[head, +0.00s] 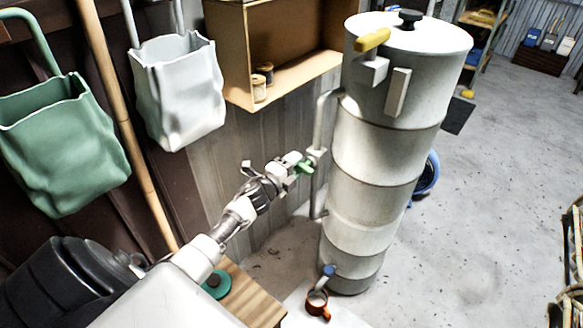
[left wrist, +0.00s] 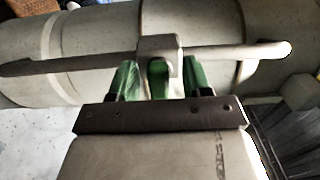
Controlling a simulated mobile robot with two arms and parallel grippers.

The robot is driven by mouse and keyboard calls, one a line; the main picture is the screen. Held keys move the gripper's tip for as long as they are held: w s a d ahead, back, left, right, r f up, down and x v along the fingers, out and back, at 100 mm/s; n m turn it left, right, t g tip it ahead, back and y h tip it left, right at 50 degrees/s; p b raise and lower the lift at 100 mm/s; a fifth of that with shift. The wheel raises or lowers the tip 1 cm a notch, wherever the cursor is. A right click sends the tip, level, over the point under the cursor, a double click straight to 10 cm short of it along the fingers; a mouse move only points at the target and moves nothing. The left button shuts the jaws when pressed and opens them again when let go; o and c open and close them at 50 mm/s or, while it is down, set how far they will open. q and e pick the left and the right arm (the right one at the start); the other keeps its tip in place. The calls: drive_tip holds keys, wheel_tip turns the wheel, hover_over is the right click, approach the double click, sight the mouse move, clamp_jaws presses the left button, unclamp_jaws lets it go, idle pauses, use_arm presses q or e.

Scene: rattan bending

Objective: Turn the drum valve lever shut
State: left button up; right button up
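A tall pale drum (head: 372,155) stands right of centre in the head view. A grey pipe (head: 325,120) runs down its left side; it crosses the left wrist view (left wrist: 80,62). A block-like valve body (left wrist: 158,46) sits on that pipe. A short green lever (left wrist: 157,76) sticks out from it towards my wrist. My left gripper (head: 292,166) is at the valve, its two green-tipped fingers on either side of the lever. In the left wrist view a gap shows on both sides of the lever, so the gripper is open around it. My right gripper is out of view.
A yellow handle (head: 372,40) is near the drum's top. A blue-handled tap (head: 328,270) is near its foot above an orange cup (head: 317,304). A wooden shelf box (head: 290,72) and white (head: 178,95) and green bags (head: 62,150) hang left.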

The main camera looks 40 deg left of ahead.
use_arm(q)
drive_tip(key=shift+d, duration=0.15)
drive_tip(key=s+a, duration=0.1)
drive_tip(key=s, duration=1.1)
drive_tip(key=shift+w, duration=0.1)
